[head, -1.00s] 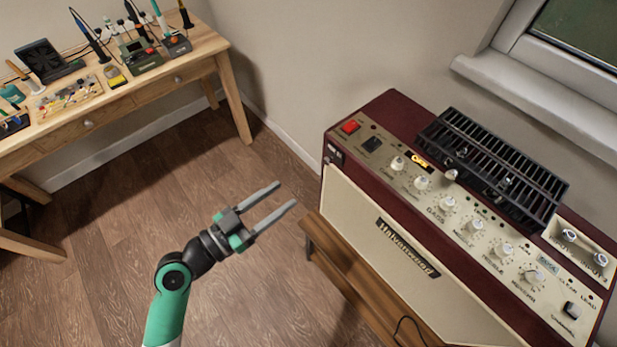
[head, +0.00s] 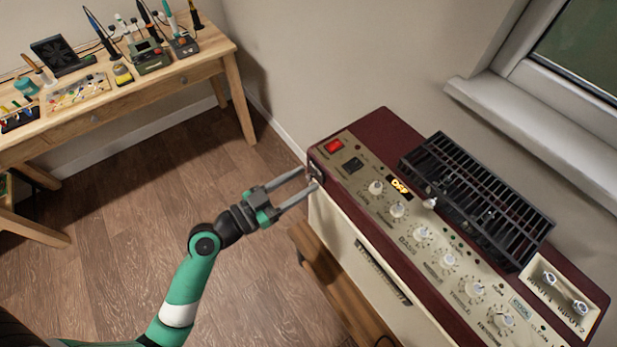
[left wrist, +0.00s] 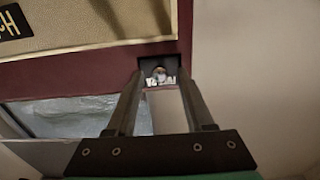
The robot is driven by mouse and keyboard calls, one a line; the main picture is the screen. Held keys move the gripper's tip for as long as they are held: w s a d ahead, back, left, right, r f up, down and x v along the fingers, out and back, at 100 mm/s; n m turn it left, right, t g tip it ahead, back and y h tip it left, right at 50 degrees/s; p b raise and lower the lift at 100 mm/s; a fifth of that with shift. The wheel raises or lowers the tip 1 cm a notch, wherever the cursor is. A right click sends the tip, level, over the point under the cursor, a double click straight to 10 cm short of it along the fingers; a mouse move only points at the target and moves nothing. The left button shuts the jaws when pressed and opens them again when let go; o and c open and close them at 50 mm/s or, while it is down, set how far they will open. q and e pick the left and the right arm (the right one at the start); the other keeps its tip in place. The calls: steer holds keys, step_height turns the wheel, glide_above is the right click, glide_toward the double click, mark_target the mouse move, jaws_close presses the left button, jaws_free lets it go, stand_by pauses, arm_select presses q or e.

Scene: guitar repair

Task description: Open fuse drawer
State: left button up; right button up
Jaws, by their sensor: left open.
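The maroon and cream amplifier (head: 372,124) stands at the right in the head view. On its left end, near the top front corner, is a small dark fitting (head: 316,171), which looks like the fuse drawer. In the left wrist view it shows as a dark recess (left wrist: 159,66) with pale marks, set in the maroon panel. A pale part extends below it between my fingers. My left gripper (head: 309,177) is open, its fingertips at this fitting, one on each side. Whether they touch it cannot be told. My right gripper is not in view.
A wooden workbench (head: 205,68) with soldering tools and a fan stands at the back left. A wooden stand (head: 325,272) is under the amplifier. A black metal grille cage (head: 480,195) sits on its top. The floor between bench and amplifier is clear.

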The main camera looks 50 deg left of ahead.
arm_select(q)
steer(key=shift+s, duration=0.1)
steer(key=shift+c, duration=0.8)
jaws_close()
stand_by(0.4)
